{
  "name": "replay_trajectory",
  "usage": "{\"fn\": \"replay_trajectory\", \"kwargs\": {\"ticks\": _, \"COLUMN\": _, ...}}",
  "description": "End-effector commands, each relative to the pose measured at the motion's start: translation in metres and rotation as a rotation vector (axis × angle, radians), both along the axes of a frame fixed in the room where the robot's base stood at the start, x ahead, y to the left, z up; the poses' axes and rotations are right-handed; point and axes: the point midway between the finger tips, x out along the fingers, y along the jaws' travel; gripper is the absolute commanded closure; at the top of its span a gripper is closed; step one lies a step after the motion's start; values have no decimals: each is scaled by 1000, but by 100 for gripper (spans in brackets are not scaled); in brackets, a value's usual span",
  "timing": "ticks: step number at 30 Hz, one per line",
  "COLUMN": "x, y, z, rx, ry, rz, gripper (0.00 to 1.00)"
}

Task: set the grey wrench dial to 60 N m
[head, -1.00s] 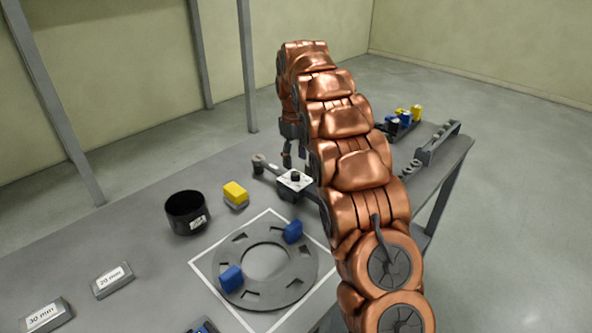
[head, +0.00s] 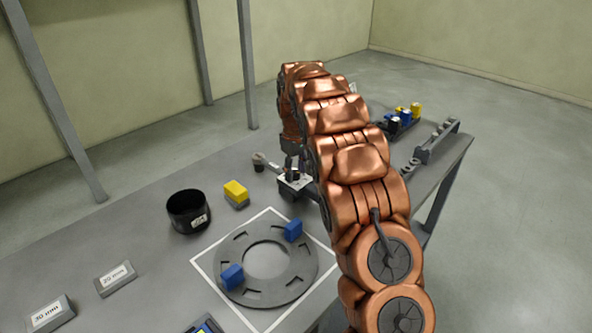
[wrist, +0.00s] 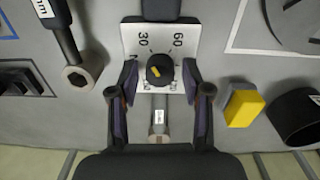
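The grey wrench lies on the table with a white scale plate (wrist: 139,34) marked 30 and 60. Its dark round dial (wrist: 160,70) carries a short yellow mark that slants to the upper left, on the side of the 30. My gripper (wrist: 160,84) is open, with one finger on each side of the dial and visible space between fingers and dial. In the head view my gripper (head: 291,161) is low over the plate (head: 297,189), partly hidden by my arm.
A yellow-topped block (head: 235,190) and a black cup (head: 187,211) stand left of the wrench. A slotted grey ring (head: 243,283) with blue blocks lies in front. A second wrench-like tool (wrist: 67,42) lies close left in the wrist view. A rack (head: 437,143) stands at right.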

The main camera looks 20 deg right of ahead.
Motion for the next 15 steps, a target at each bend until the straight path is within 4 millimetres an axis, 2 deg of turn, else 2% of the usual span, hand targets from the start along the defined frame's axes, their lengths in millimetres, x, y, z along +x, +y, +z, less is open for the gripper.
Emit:
{"fn": "replay_trajectory", "kwargs": {"ticks": 2, "x": 0, "y": 0, "z": 0, "rx": 0, "ry": 0, "rz": 0, "gripper": 63}}
{"fn": "replay_trajectory", "kwargs": {"ticks": 12, "x": 0, "y": 0, "z": 0, "rx": 0, "ry": 0, "rz": 0, "gripper": 98}}
{"fn": "replay_trajectory", "kwargs": {"ticks": 15, "x": 0, "y": 0, "z": 0, "rx": 0, "ry": 0, "rz": 0, "gripper": 100}}
